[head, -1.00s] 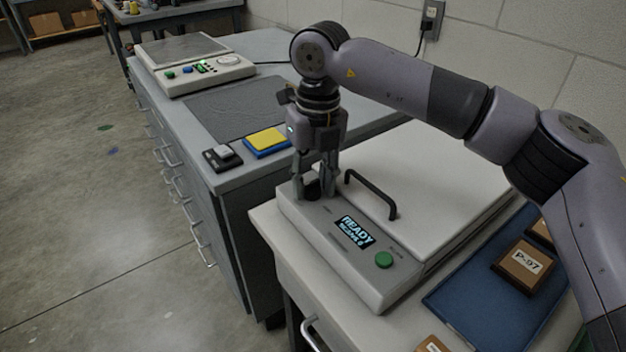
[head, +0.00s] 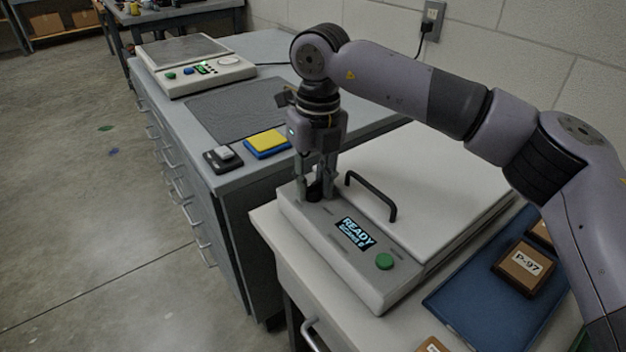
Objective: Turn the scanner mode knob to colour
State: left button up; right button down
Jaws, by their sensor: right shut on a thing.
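The scanner (head: 375,278) is a pale flatbed unit with a white lid (head: 430,180) that is shut. Its front panel has a lit display (head: 355,233) reading READY with a smaller line below that I cannot read surely. A green button (head: 384,261) sits at the panel's right end. The dark mode knob (head: 314,192) is at the panel's left end, mostly hidden by my right gripper (head: 316,190). That gripper points straight down and is shut on the knob. I cannot read the knob's setting. My left gripper is not in view.
A black lid handle (head: 371,195) stands close to the right of my gripper. A blue tray (head: 480,315) with labelled brown boxes (head: 524,268) lies at the right. Behind are a grey cabinet, a yellow-and-blue pad (head: 267,143) and another device (head: 190,65).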

jog(key=n+p, duration=0.2)
jog(key=n, duration=0.5)
jog(key=shift+r+p, duration=0.15)
jog(key=shift+p, duration=0.15)
jog(key=n, duration=0.3)
jog(key=shift+w+n+p, duration=0.1)
jog(key=shift+n+p, duration=0.3)
jog(key=n, duration=0.3)
jog(key=shift+n+h, duration=0.3)
jog(key=n+p, duration=0.1)
jog(key=n, duration=0.3)
jog(key=shift+n, duration=0.3)
jog(key=n, duration=0.5)
jog(key=shift+a+h, duration=0.1)
jog(key=shift+h, duration=0.2)
jog(key=n, duration=0.6)
jog(key=shift+n, duration=0.4)
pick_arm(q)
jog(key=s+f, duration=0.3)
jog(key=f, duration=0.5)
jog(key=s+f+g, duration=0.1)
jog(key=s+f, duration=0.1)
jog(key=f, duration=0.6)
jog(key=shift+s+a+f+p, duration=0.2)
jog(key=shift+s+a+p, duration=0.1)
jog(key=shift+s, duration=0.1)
pick_arm(e)
jog(key=shift+n+t, duration=0.3)
jog(key=shift+n, duration=2)
